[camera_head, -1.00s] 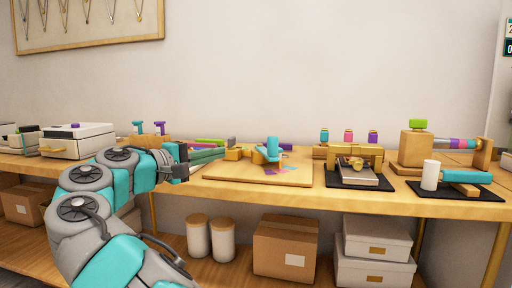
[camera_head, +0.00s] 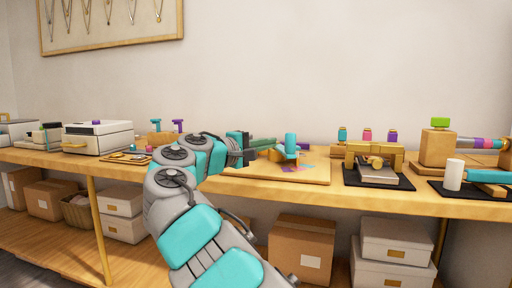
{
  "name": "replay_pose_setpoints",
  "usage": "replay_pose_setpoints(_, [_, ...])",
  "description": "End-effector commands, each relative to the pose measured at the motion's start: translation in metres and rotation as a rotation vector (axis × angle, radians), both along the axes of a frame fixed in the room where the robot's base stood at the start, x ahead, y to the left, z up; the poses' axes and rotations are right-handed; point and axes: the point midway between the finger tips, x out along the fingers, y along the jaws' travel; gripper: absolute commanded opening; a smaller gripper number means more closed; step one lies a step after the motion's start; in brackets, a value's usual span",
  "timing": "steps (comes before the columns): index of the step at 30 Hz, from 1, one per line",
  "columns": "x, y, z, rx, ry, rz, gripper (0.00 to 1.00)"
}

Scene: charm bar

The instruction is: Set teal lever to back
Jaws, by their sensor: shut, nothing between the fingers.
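A teal T-shaped lever (camera_head: 156,124) stands upright on a wooden block (camera_head: 161,139) at the back of the bench, left of my arm. A purple one (camera_head: 178,125) stands just to its right. My gripper (camera_head: 256,152) is shut and empty. It is over the bench front, well to the right of the teal lever and apart from it. In the picture it overlaps the left part of a wooden board (camera_head: 315,175). A thick teal piece (camera_head: 291,144) stands on that board, just right of my gripper. My arm hides the lower right of the lever block.
A white box (camera_head: 97,138) and a small tray (camera_head: 125,158) sit left of the levers. Right of the board are a wooden press (camera_head: 376,155) on a black mat, teal, pink and purple-topped pieces behind it, and a white cylinder (camera_head: 454,174). Open wall lies above the bench.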

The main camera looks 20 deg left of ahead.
Motion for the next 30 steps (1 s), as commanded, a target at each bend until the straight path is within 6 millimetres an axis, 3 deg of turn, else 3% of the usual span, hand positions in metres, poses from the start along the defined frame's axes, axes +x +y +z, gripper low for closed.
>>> replay_pose_setpoints(6, [0.003,-0.013,0.000,0.000,0.000,0.000,0.00])
replay_pose_setpoints(23, [0.004,-0.017,0.000,0.001,0.001,0.001,0.00])
replay_pose_setpoints(30, [0.009,-0.031,-0.002,-0.001,0.003,0.008,0.00])
